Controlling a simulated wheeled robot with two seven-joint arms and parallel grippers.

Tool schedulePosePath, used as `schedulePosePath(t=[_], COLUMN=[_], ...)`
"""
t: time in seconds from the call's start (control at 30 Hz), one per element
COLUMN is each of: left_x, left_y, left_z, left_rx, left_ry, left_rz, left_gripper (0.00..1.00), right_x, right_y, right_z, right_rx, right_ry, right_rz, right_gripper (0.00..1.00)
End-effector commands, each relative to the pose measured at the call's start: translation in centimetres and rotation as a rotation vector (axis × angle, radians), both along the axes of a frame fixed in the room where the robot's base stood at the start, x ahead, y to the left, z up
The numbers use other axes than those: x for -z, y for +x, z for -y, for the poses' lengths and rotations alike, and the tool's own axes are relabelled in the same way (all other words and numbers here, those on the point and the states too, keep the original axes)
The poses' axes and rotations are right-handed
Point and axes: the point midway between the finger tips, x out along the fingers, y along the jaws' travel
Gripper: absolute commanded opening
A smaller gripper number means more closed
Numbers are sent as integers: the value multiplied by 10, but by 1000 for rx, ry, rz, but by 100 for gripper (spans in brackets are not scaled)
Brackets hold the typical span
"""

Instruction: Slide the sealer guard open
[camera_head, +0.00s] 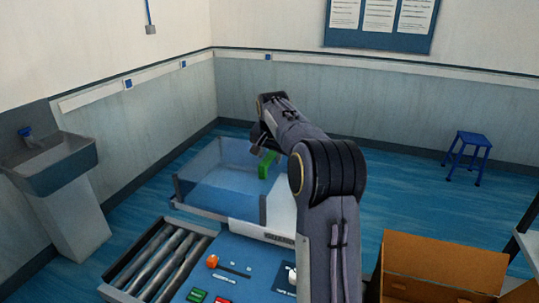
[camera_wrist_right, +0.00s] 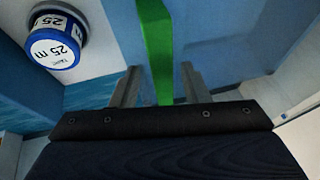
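The sealer guard (camera_head: 215,180) is a clear, bluish see-through box in the middle of the head view. Its green handle (camera_head: 267,165) stands at the guard's right part, just below my right gripper (camera_head: 262,143). In the right wrist view the green handle (camera_wrist_right: 158,50) runs down between the two fingers of my right gripper (camera_wrist_right: 161,85). The fingers are apart, with a visible gap on each side of the handle. The fingertips' exact depth along the handle is hard to tell. My right arm hides part of the machine's right side. My left gripper is not in view.
A control panel (camera_head: 245,277) with knobs and buttons and a roller conveyor (camera_head: 160,262) lie in front of the guard. A labelled "25 m" roll (camera_wrist_right: 55,42) shows in the wrist view. A cardboard box (camera_head: 440,262) stands right, a sink (camera_head: 50,163) left, a blue stool (camera_head: 468,150) behind.

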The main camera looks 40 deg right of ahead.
Motion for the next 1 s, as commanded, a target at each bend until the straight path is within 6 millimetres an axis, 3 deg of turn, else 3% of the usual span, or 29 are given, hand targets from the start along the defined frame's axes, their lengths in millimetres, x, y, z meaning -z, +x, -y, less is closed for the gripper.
schedulePosePath(t=[0.23,0.53,0.7,1.0], left_x=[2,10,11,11], left_y=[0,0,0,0], left_z=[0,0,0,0], left_rx=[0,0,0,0], left_ry=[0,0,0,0], left_rz=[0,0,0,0], left_gripper=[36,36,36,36], right_x=[-7,-52,-67,-71], right_y=[-2,-19,-25,-26], right_z=[-2,-15,-19,-20], right_rx=[-1,-2,0,0], right_ry=[0,-1,-1,0], right_rz=[2,3,1,0], right_gripper=[41,41,41,41])
